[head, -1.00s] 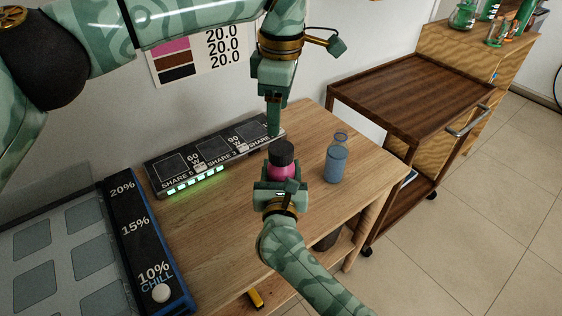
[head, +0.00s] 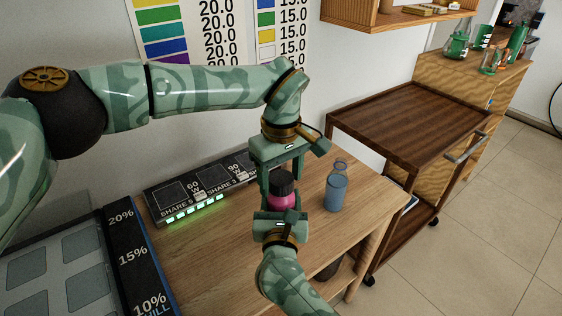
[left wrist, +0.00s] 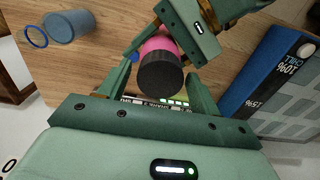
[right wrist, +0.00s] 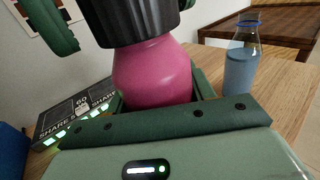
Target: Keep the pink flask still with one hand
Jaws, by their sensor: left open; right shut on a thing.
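The pink flask (head: 283,200) with its black cap (head: 281,183) stands upright on the wooden table. My right gripper (head: 281,217) is shut on its pink body from the front; the right wrist view shows the pink body (right wrist: 152,75) between the fingers. My left gripper (head: 281,172) is open above the flask, its fingers pointing down on either side of the cap. In the left wrist view the cap (left wrist: 160,71) sits between the open fingertips. I cannot tell whether these fingers touch the cap.
A blue-grey bottle with a ring at its top (head: 335,193) stands right of the flask. A black panel with green lights (head: 190,189) lies behind to the left. A percentage-marked strip (head: 131,250) and a tray are further left. A brown cart (head: 405,105) stands at right.

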